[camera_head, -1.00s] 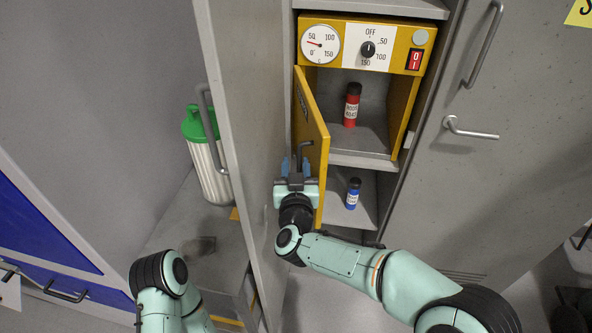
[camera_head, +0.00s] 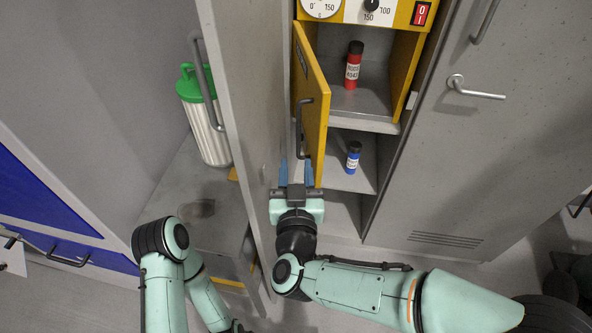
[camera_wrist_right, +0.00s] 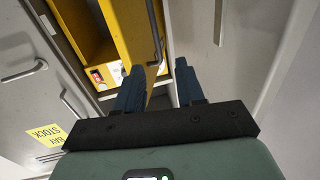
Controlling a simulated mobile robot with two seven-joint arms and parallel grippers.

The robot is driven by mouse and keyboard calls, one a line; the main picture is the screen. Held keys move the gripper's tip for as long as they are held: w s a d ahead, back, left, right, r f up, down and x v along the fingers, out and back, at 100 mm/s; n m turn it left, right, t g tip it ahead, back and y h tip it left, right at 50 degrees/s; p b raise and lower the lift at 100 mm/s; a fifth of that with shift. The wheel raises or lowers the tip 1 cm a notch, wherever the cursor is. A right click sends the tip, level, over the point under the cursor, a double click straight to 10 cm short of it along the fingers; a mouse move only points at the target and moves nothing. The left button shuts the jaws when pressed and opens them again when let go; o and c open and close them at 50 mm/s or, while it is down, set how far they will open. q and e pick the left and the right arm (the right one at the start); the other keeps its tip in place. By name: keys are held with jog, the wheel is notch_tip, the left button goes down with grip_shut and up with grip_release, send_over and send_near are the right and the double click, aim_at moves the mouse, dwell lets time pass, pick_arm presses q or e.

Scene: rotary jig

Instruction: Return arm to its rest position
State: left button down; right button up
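My right gripper (camera_head: 296,168) is in the lower middle of the head view, its blue fingers apart with nothing between them. It is just below the dark handle (camera_head: 301,128) of the yellow door (camera_head: 313,95), which stands swung open. In the right wrist view the gripper (camera_wrist_right: 160,80) shows a gap between its fingers. The door handle (camera_wrist_right: 155,30) is beyond the fingertips there, clear of them. My left arm shows at the lower left of the head view; its gripper is out of view.
A red bottle (camera_head: 353,66) stands inside the yellow cabinet and a blue bottle (camera_head: 353,158) on the shelf below. An open grey cabinet door (camera_head: 240,110) is close left of the right gripper. A green-lidded silver flask (camera_head: 205,115) stands left of it.

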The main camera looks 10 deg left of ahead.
jog(key=shift+f, duration=0.1)
dwell(0.3)
